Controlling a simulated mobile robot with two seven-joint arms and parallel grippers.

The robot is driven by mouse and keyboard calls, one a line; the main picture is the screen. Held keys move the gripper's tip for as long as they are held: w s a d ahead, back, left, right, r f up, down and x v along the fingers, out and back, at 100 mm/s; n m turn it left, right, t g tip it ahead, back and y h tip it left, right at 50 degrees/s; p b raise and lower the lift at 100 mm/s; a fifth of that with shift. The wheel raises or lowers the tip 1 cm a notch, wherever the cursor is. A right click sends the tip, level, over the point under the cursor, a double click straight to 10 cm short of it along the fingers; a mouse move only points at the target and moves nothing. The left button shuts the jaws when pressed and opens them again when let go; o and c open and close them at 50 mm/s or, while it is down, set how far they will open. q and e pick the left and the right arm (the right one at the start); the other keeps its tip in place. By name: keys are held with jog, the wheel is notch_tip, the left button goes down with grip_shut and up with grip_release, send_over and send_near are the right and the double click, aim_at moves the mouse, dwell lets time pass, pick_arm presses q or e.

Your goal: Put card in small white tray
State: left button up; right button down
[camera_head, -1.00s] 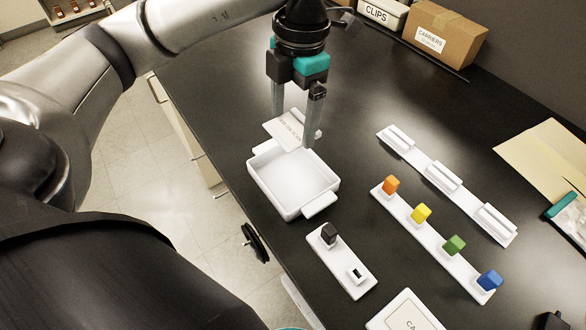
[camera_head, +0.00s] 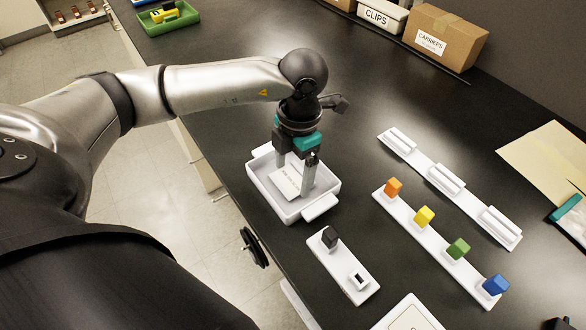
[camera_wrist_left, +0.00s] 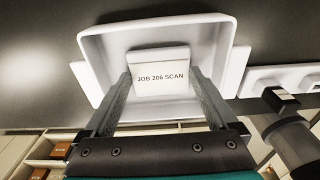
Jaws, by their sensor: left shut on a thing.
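The white card (camera_head: 287,181) is held between the fingers of my left gripper (camera_head: 294,185). In the left wrist view the card (camera_wrist_left: 162,78) reads "JOB 206 SCAN", with a finger at each side edge. The small white tray (camera_head: 322,204) stands on the black bench, and the card is over its inside. In the left wrist view the tray's far wall (camera_wrist_left: 150,37) rises beyond the card. I cannot tell whether the card touches the tray's floor. My right gripper is not in view.
In front of the tray is a white holder (camera_head: 352,277) with a black block. To the right stand a white strip (camera_head: 438,237) with coloured blocks and another slotted strip (camera_head: 448,186). Boxes (camera_head: 441,38) line the back. Bench between tray and strips is clear.

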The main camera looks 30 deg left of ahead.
aim_at(297, 176)
pick_arm(q)
jog(key=o, duration=1.1)
jog(key=shift+f, duration=0.1)
jog(key=r, duration=0.8)
jog(key=w+r+p, duration=0.1)
jog(key=r, duration=0.3)
jog(key=shift+d+r, duration=0.15)
jog(key=shift+d, duration=0.05)
